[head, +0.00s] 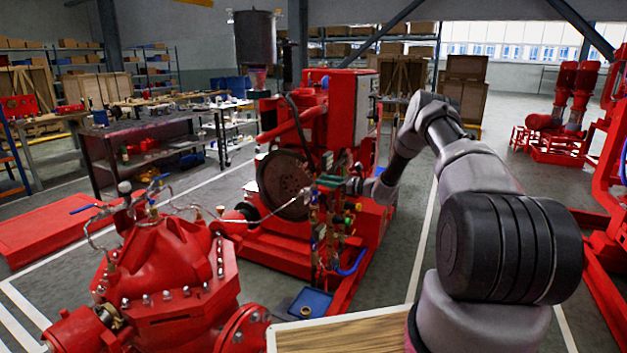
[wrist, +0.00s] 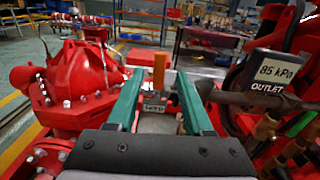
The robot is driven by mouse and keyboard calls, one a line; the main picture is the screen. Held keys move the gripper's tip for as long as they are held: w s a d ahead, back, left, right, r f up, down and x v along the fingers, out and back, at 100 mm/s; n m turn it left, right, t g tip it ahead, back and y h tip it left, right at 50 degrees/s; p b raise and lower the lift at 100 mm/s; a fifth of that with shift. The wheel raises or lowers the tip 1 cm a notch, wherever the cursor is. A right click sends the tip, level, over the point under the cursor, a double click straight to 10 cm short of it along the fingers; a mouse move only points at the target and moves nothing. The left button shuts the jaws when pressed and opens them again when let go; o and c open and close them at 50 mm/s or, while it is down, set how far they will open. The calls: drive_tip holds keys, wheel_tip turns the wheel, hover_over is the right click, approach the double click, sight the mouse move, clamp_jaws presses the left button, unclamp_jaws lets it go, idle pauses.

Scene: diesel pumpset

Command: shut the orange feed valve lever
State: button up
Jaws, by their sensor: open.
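The orange feed valve lever (wrist: 159,70) stands upright in the wrist view, between the two teal fingers of my gripper (wrist: 158,84) as seen in the picture. There is a gap on each side, and neither finger appears to touch it. I cannot tell whether it lies between the fingertips or just beyond them. A small label plate (wrist: 154,106) sits below the lever, its text hard to read. In the head view my gripper (head: 328,181) is open at the valves and pipes on the front of the red pumpset; I cannot pick out the lever there.
A gauge reading 85 kPa, marked OUTLET (wrist: 277,72), is close to the right of my gripper. A red pump casing (wrist: 82,75) is on the left. Several valves and hoses (head: 335,225) hang below my gripper. A blue tray (head: 310,303) lies on the floor.

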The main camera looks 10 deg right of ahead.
drive_tip(key=shift+v, duration=1.8)
drive_tip(key=s+a+r+n+g+h, duration=0.1)
drive_tip(key=s+a+r+n+g, duration=0.25)
drive_tip(key=s+r, duration=0.4)
drive_tip(key=s+a+r+n+g+h, duration=0.2)
drive_tip(key=s+a+r+n, duration=0.15)
drive_tip(key=r, duration=0.65)
drive_tip(key=s+a+r+n+g+h, duration=0.1)
drive_tip(key=s+a+r+n+g, duration=0.15)
drive_tip(key=s+r+n, duration=0.4)
drive_tip(key=s+d+r+n+t+h, duration=0.1)
drive_tip(key=s+d+r+n+h, duration=0.1)
drive_tip(key=s, duration=0.9)
drive_tip(key=s+d+r+n+t+h, duration=0.2)
drive_tip(key=s+r, duration=0.4)
drive_tip(key=s, duration=0.5)
drive_tip(key=s+d+r+n+t+h, duration=0.1)
drive_tip(key=s+d+r+n+h, duration=0.2)
drive_tip(key=s, duration=0.8)
drive_tip(key=shift+r+t+h, duration=0.3)
drive_tip(key=shift+r+h, duration=0.25)
drive_tip(key=shift+h, duration=0.25)
